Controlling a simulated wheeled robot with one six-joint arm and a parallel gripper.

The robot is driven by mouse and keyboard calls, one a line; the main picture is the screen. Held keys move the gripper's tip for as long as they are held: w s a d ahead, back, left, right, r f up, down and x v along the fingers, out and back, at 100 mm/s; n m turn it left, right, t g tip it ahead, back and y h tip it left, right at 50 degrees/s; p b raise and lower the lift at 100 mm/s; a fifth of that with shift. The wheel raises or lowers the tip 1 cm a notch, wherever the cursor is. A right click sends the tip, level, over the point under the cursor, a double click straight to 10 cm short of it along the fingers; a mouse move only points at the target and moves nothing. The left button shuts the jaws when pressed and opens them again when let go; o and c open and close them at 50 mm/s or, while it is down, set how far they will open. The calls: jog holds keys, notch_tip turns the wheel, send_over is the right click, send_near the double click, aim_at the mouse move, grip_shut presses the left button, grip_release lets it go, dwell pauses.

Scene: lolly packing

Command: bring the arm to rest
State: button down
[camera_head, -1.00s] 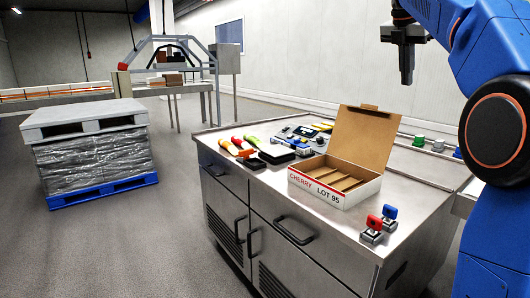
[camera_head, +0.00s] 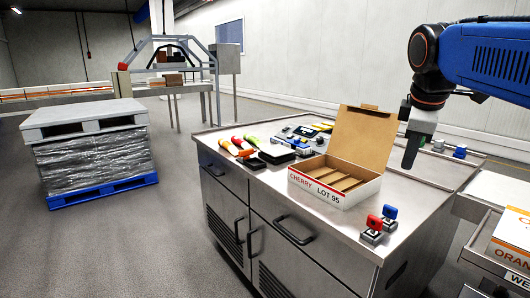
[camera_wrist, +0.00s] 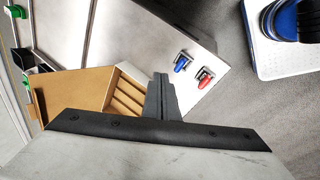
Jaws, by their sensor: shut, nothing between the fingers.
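My gripper (camera_head: 411,155) points down at the right of the cherry box, over the right part of the steel counter (camera_head: 345,232). Its fingers are shut with nothing between them. In the wrist view the closed fingers (camera_wrist: 161,98) stand out in front of the box. My blue arm comes in from the upper right in the head view. The open cardboard box (camera_head: 318,192) is marked "CHERRY LOT 95", with its lid up and its dividers showing; I see no lollies in it. The box also shows in the wrist view (camera_wrist: 75,95).
A red device (camera_head: 373,223) and a blue device (camera_head: 390,212) sit at the counter's front right. Colored-handled tools (camera_head: 229,146) and a scale (camera_head: 300,133) lie at the back left. An orange-labelled box (camera_head: 512,245) stands at the far right. A wrapped pallet (camera_head: 95,160) stands left.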

jog(key=s+a+f+m, duration=0.2)
jog(key=s+f+m, duration=0.3)
jog(key=s+f, duration=0.4)
jog(key=s+a+f+m+y, duration=0.1)
jog(key=s+f+m, duration=0.5)
jog(key=f, duration=1.1)
jog(key=s+a, duration=0.1)
jog(key=s, duration=0.2)
jog(key=shift+s+a+t+y, duration=0.3)
jog(key=shift+s+t, duration=0.1)
